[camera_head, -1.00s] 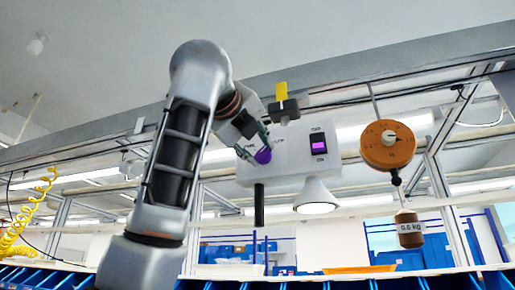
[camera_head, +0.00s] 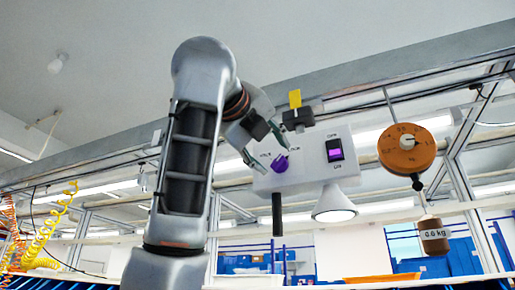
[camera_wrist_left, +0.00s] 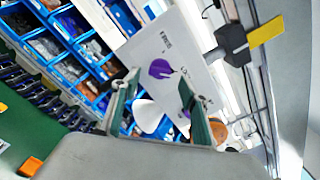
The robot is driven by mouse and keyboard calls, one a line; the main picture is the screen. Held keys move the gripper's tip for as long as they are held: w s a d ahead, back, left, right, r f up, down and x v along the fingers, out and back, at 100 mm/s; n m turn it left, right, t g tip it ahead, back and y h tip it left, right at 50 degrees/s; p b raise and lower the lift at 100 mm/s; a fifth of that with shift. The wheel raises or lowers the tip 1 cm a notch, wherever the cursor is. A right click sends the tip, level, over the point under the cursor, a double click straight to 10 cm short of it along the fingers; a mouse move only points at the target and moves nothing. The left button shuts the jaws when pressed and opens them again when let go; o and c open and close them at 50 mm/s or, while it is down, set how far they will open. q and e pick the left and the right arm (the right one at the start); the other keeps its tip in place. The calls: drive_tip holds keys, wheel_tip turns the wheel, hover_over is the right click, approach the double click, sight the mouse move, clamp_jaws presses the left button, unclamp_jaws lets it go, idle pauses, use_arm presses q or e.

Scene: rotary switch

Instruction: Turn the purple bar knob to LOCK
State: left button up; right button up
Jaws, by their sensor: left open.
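The purple bar knob (camera_head: 281,163) is on the front of a white control box (camera_head: 310,172). Small printed labels stand around it, too small to read surely. Its bar looks tilted in the head view. My left gripper (camera_head: 266,149) is open and empty, its fingers in front of the knob and a little to its left, apparently clear of it. In the left wrist view the knob (camera_wrist_left: 161,68) shows beyond and between the two open fingers (camera_wrist_left: 155,95), with the box face (camera_wrist_left: 150,40) behind. My right gripper is in no view.
A purple-lit rocker switch (camera_head: 335,150) and a lamp (camera_head: 334,204) are on the box. A black clamp with a yellow tab (camera_head: 295,98) is above it. An orange dial scale (camera_head: 407,149) with a hanging weight (camera_head: 433,236) is at the right. Blue bins (camera_wrist_left: 90,60) are behind.

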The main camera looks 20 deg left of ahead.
use_arm(q)
drive_tip(key=s, duration=0.9)
drive_tip(key=shift+s+a, duration=0.1)
drive_tip(key=shift+a, duration=0.05)
idle(0.4)
